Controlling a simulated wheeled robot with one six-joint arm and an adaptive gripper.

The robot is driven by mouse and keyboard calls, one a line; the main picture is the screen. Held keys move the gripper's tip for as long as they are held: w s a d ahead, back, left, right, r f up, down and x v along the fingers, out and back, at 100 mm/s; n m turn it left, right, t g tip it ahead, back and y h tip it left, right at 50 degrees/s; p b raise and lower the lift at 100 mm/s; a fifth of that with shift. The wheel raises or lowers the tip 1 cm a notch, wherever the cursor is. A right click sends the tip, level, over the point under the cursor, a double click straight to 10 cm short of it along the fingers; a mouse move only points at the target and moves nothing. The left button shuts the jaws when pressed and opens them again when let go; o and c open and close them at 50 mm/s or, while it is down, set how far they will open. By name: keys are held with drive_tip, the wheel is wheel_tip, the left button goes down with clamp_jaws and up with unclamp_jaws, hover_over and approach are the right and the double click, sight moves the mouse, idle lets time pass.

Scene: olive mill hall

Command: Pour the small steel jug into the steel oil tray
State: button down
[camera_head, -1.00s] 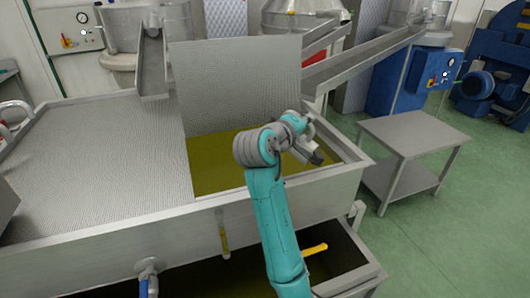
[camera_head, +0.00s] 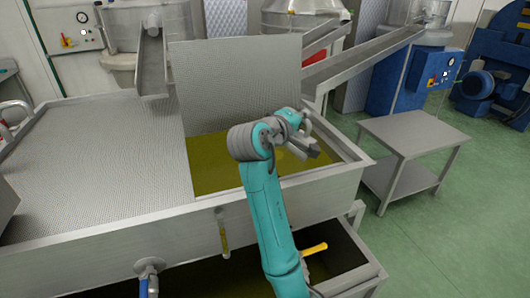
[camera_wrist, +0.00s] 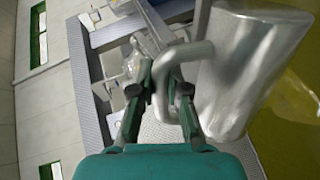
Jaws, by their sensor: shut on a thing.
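My gripper (camera_head: 305,143) is over the right part of a large steel tray (camera_head: 300,187) that holds olive-yellow oil. In the wrist view my gripper (camera_wrist: 163,85) is shut on the curved handle of the small steel jug (camera_wrist: 245,70). The jug appears tilted in that view, beside the fingers on the right. Oil surface (camera_wrist: 290,125) shows behind and to the right of it. In the head view I cannot make out the jug against my gripper. The jug's inside is hidden, and I cannot tell whether anything flows from it.
A perforated lid (camera_head: 240,85) stands raised at the tray's back, and a perforated cover (camera_head: 90,160) spans its left side. A lower bin (camera_head: 350,283) with a yellow handle (camera_head: 314,249) is below. A bare steel table (camera_head: 412,132) stands right. Green floor is clear at right.

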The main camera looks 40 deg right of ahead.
sight(315, 142)
drive_tip(key=shift+w+a+r+n, duration=0.2)
drive_tip(key=shift+w+r+n, duration=0.25)
drive_tip(key=shift+w, duration=0.35)
drive_tip(key=shift+w+a+r+n+g, duration=0.15)
drive_tip(key=shift+w+r+n+g, duration=0.15)
drive_tip(key=shift+w+r+n, duration=0.2)
idle(0.7)
